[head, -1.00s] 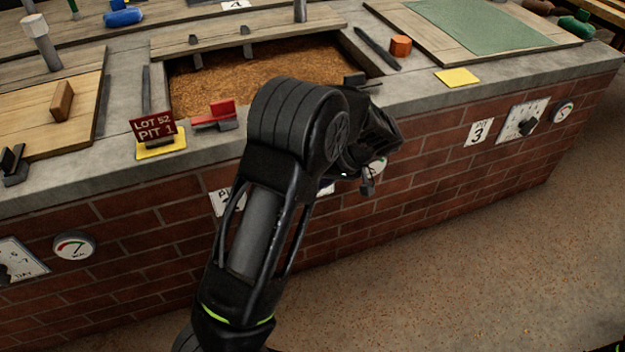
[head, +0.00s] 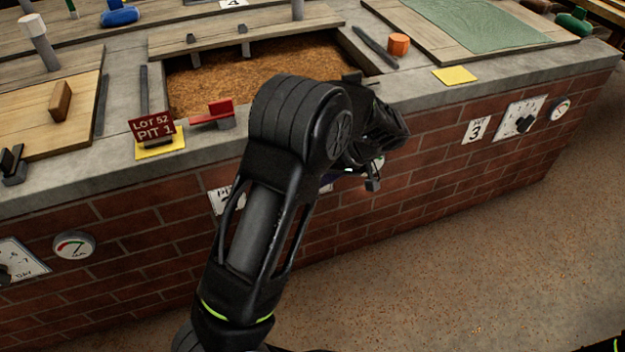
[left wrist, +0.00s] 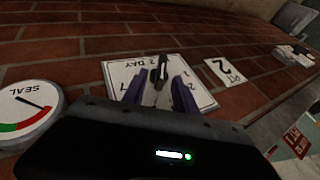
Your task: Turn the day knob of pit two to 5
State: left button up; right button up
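In the left wrist view, the white day dial plate (left wrist: 119,76) of pit two is on the brick wall, with a dark knob (left wrist: 161,68) at its middle. A "PIT 2" label (left wrist: 224,71) is beside it. My left gripper (left wrist: 163,70) has its two purple fingers on either side of the knob. Gaps seem to show between fingers and knob, so it looks open around it. Most of the dial's numbers are hidden by the fingers and gripper body. In the head view, my left arm hides the dial and knob. My right gripper is not in view.
A seal gauge (left wrist: 27,112) is on the wall beside the dial. In the head view, the pit three dial (head: 519,119) is further right and the pit one gauge (head: 74,245) is at left. A grain pit (head: 258,75) is open above. The floor (head: 480,270) is clear.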

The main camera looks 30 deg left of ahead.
pick_arm(q)
jog(key=p+v, duration=0.1)
jog(key=v, duration=0.4)
jog(key=shift+d+r, duration=0.2)
jog(key=shift+r, duration=0.05)
